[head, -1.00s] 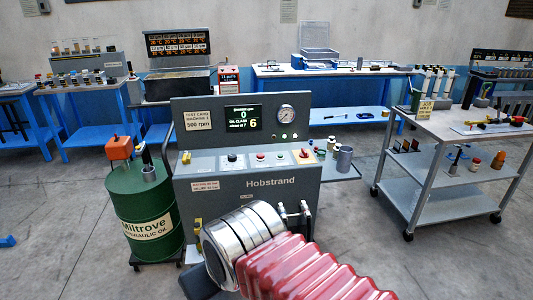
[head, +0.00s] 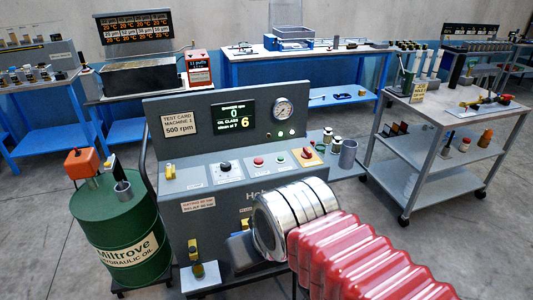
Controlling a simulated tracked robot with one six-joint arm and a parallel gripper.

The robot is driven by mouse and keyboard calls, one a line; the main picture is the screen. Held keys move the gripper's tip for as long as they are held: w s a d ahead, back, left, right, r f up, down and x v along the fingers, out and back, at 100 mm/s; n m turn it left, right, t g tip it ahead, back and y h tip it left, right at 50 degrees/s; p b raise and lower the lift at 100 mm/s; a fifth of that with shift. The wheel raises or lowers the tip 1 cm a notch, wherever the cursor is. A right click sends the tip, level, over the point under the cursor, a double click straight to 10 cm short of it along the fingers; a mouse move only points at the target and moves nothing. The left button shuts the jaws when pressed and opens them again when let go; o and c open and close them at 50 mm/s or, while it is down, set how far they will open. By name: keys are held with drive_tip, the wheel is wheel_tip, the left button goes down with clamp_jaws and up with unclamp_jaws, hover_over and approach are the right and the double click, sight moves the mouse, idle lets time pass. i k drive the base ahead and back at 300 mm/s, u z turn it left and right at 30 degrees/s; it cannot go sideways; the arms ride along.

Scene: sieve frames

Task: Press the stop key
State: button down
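The grey test machine (head: 165,183) stands in front of me with a sloped control panel. I cannot read which one is labelled stop; the red button looks most like a stop key. My arm, with silver rings and red bellows, covers the machine's lower right front. My gripper's fingers do not show. Nothing of mine touches the panel keys.
A green oil drum (head: 115,225) stands left of the machine. A grey wheeled trolley (head: 440,125) with small parts stands at the right. Small cups and jars (head: 347,153) stand on the machine's right side shelf. Blue benches line the back wall. Open floor lies between machine and trolley.

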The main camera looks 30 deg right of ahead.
sight(258, 161)
drive_tip(key=z, duration=0.05)
drive_tip(key=i, duration=1.15)
drive_tip(key=u, duration=0.3)
